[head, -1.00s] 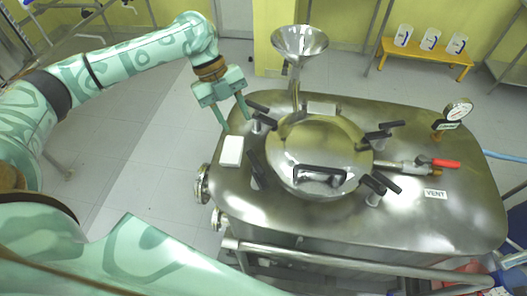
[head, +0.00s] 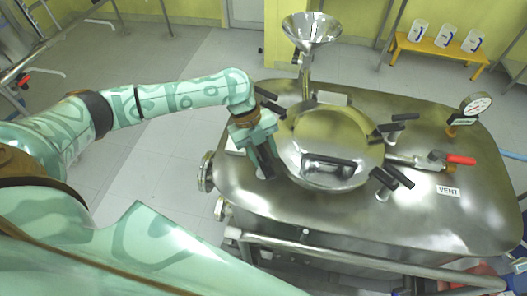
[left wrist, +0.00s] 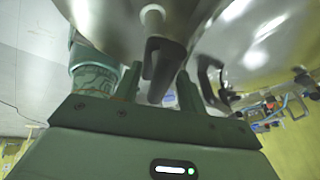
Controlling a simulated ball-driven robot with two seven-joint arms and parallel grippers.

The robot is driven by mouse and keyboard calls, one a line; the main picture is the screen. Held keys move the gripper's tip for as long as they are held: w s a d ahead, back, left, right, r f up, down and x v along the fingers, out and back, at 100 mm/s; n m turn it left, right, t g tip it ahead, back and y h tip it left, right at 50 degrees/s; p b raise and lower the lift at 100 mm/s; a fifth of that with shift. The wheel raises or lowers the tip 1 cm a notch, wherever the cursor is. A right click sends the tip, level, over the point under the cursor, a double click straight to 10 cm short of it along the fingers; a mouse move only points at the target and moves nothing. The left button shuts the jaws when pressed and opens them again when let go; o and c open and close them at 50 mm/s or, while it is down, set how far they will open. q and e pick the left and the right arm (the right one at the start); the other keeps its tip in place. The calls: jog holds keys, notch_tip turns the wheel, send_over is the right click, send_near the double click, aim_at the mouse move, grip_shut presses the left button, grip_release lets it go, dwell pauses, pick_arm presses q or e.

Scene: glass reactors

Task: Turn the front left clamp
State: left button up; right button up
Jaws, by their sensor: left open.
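The front left clamp (head: 264,165) has a black handle at the left edge of the round lid (head: 328,150) on the steel reactor. My left gripper (head: 258,152) is over this clamp, pointing down, and partly covers it in the head view. In the left wrist view, a black clamp handle (left wrist: 165,70) on a light post lies between the two green fingers of the open left gripper (left wrist: 158,88). I cannot tell whether the fingers touch it. My right gripper is not in view.
Other black-handled clamps ring the lid: one at back left (head: 268,101), one at back right (head: 398,122), one at front right (head: 392,178). A steel funnel (head: 312,30) stands behind. A gauge (head: 476,104) and a red-handled valve (head: 460,160) are at right.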

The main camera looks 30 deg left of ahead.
pick_arm(q)
jog(key=shift+c, duration=0.3)
grip_shut()
jog(key=shift+r+n+p, duration=0.2)
jog(key=shift+n+p, duration=0.2)
jog(key=shift+p, duration=0.3)
jog(key=n+t+p, duration=0.2)
jog(key=n+p, duration=0.2)
jog(key=p, duration=0.2)
jog(key=n+t+y+p, duration=0.1)
jog(key=n+p, duration=0.4)
jog(key=p, duration=0.2)
jog(key=n+t+y+p, duration=0.1)
jog(key=n+t+p, duration=0.1)
jog(key=n+p, duration=0.3)
jog(key=shift+w+r+t+p, duration=0.1)
jog(key=shift+w+t+p, duration=0.25)
jog(key=shift+p, duration=0.35)
jog(key=shift+w+f+n+y+p, duration=0.1)
jog(key=shift+f+n+y+p, duration=0.1)
jog(key=shift+n+y+p, duration=0.95)
jog(key=shift+n+h, duration=0.35)
jog(key=shift+n, duration=0.2)
